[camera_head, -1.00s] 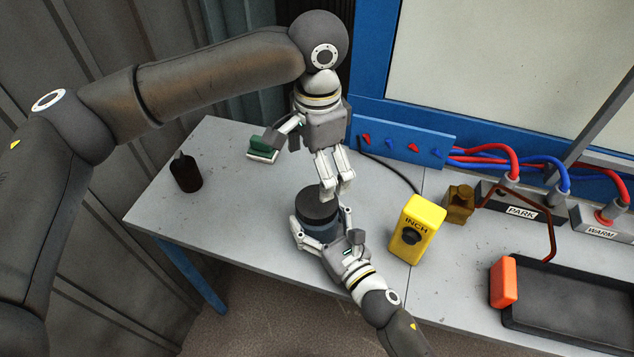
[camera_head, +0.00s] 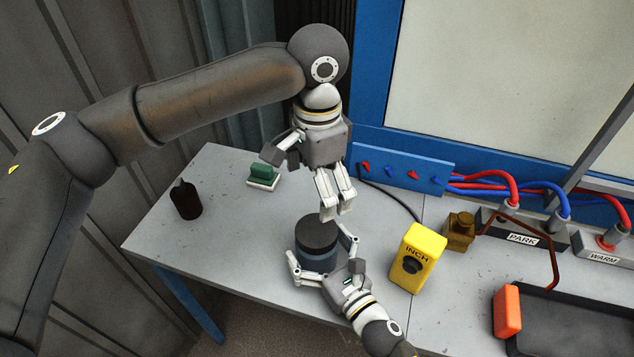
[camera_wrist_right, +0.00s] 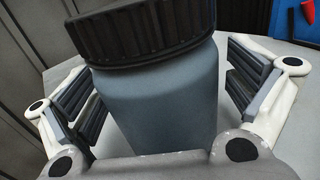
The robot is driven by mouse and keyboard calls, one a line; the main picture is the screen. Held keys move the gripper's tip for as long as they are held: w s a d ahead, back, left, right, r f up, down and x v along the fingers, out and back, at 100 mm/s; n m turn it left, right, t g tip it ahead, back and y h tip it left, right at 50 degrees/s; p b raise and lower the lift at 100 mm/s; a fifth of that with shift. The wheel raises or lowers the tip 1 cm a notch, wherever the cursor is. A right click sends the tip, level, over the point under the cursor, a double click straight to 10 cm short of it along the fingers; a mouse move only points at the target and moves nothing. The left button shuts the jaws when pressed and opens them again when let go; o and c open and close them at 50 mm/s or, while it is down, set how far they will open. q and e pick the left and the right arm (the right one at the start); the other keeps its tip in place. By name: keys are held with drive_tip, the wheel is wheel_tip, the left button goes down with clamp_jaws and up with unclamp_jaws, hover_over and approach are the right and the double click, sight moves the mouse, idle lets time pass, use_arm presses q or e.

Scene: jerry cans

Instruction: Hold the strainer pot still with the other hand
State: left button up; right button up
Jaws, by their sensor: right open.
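The strainer pot (camera_head: 318,250), a blue-grey cylinder with a ribbed black lid, stands on the grey table. It fills the middle of the right wrist view (camera_wrist_right: 165,95), tilted in that picture. My right gripper (camera_head: 321,247) is open, with one finger on each side of the pot. Gaps show between its pads and the pot in the right wrist view (camera_wrist_right: 165,90). My left gripper (camera_head: 337,212) points down just above and behind the lid. Its fingers look close together, but the angle hides its opening. I cannot tell whether it touches the lid.
A yellow INCH box (camera_head: 417,257) stands close right of the pot. A dark bottle (camera_head: 186,200) and a green block (camera_head: 263,174) stand to the left. A brown block (camera_head: 459,231), an orange block (camera_head: 507,310) and a black tray (camera_head: 570,325) are right. The table's left front is clear.

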drive_tip(key=v, duration=1.2)
drive_tip(key=shift+s, duration=0.1)
idle(0.4)
